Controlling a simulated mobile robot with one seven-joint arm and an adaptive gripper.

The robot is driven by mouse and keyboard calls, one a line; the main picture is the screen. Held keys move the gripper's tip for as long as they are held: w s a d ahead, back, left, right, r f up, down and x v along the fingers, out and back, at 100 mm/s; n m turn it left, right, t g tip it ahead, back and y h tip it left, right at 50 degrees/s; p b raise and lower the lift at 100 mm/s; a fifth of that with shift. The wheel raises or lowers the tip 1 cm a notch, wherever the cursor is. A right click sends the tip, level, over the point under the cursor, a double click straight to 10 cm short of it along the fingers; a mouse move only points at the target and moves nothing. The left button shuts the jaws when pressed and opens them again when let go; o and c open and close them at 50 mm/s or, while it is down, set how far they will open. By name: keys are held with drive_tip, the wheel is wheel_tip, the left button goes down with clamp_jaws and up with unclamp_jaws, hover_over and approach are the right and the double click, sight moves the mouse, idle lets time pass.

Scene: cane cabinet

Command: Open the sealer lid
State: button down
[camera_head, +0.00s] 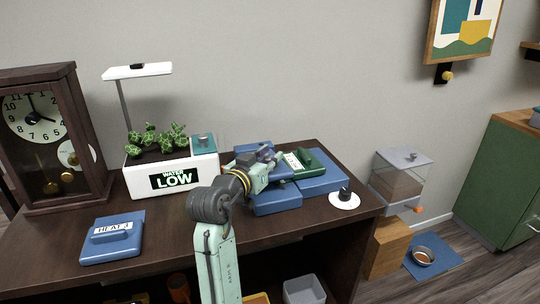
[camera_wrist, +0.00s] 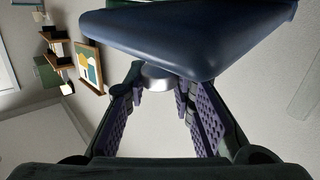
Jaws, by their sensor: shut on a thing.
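The blue sealer (camera_head: 321,184) sits at the right part of the dark table in the head view, with a green labelled part (camera_head: 314,161) on top. My arm covers part of it. My gripper (camera_head: 268,153) is at its left-middle, close to the blue parts. In the wrist view, a large blue panel (camera_wrist: 190,35) fills the top, and a silvery round piece (camera_wrist: 158,77) sits under its edge. The purple-padded fingers of my gripper (camera_wrist: 160,100) are closed in on this piece from both sides. I cannot tell how far the lid is raised.
A white planter (camera_head: 140,184) reading "WATER LOW" stands left of my arm, with a clock (camera_head: 52,180) farther left. A blue device labelled "HEAT" (camera_head: 112,252) lies at the front left. A white disc with a black knob (camera_head: 344,199) is at the right edge.

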drive_tip(key=r, duration=0.1)
drive_tip(key=w+r, duration=0.1)
drive_tip(key=r, duration=0.1)
drive_tip(key=w+a+r, duration=0.1)
drive_tip(key=shift+w+r+p, duration=0.15)
drive_tip(key=shift+r+p, duration=0.1)
drive_tip(key=shift+p, duration=0.1)
drive_tip(key=c, duration=1.3)
unclamp_jaws()
drive_tip(key=shift+f, duration=0.1)
drive_tip(key=shift+c, duration=0.2)
drive_tip(key=shift+d, duration=0.1)
drive_tip(key=f+v, duration=0.1)
drive_tip(key=v, duration=1.1)
drive_tip(key=shift+r, duration=0.45)
